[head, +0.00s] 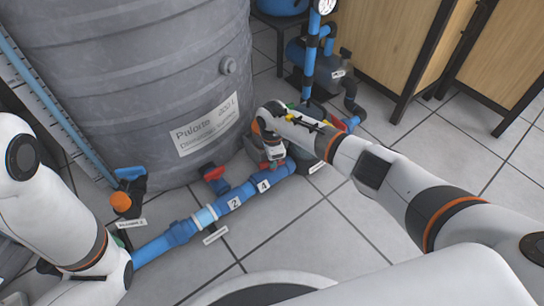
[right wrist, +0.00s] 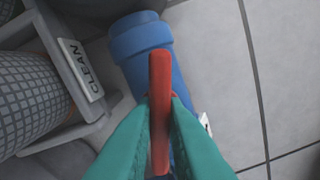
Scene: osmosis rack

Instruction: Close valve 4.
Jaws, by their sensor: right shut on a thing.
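Valve 4 is on the blue pipe (head: 238,196) at the foot of the grey tank; the white label "4" (head: 263,186) shows in the head view. My right gripper (head: 274,156) is over the pipe just beyond that label and hides most of the valve there. In the right wrist view its teal fingers (right wrist: 160,105) are shut on a red handle (right wrist: 160,75). The handle stands edge-on above the blue pipe (right wrist: 143,38), roughly in line with it. A second red handle (head: 214,174) is near label "2" (head: 234,203). My left gripper is not visible.
The large grey tank (head: 130,70) stands right behind the pipe. A blue pump (head: 310,58) and wooden cabinets (head: 395,35) are at the back. A grey bracket with a "CLEAN" label (right wrist: 82,70) is close on the left in the wrist view. Tiled floor lies clear at right.

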